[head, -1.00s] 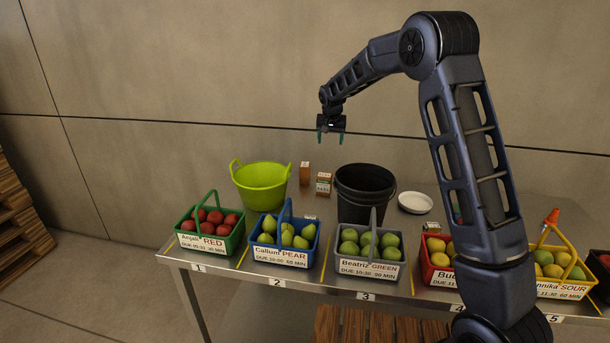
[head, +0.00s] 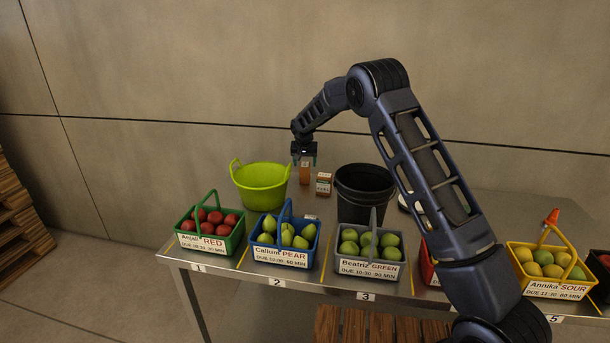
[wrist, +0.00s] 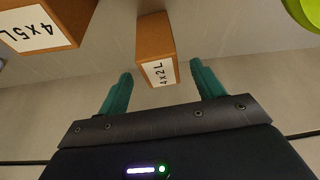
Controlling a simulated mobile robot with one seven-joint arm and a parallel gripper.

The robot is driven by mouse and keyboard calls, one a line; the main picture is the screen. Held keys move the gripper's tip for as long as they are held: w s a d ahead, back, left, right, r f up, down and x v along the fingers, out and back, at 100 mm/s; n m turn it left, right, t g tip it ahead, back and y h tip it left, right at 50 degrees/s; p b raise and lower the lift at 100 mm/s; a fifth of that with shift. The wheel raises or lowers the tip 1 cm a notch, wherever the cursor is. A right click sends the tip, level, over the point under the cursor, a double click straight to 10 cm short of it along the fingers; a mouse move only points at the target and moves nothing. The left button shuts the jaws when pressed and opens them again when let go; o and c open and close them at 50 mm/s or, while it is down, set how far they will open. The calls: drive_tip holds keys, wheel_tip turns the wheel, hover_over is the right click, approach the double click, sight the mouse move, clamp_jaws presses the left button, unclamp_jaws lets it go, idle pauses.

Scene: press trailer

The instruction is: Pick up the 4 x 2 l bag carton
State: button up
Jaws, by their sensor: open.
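The 4 x 2 L bag carton (wrist: 155,42) is a small brown box with a white label, standing near the back of the table. In the head view the carton (head: 305,176) is just below my gripper (head: 304,161), its top partly covered by it. In the wrist view my gripper (wrist: 160,80) is open, with a teal finger to each side of the carton's line. The labelled end of the carton lies between and just beyond the fingertips. I cannot tell whether the fingers touch it; nothing is held.
A 4 x 5 L carton (head: 323,184) stands close by on the right. A lime-green tub (head: 262,196) is on the left and a black bucket (head: 363,205) further right. Fruit baskets line the table's front edge. The wall is behind.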

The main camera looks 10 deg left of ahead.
drive_tip(key=shift+x, duration=2.75)
drive_tip(key=shift+c, duration=0.2)
drive_tip(key=shift+r, duration=0.1)
drive_tip(key=c, duration=1.1)
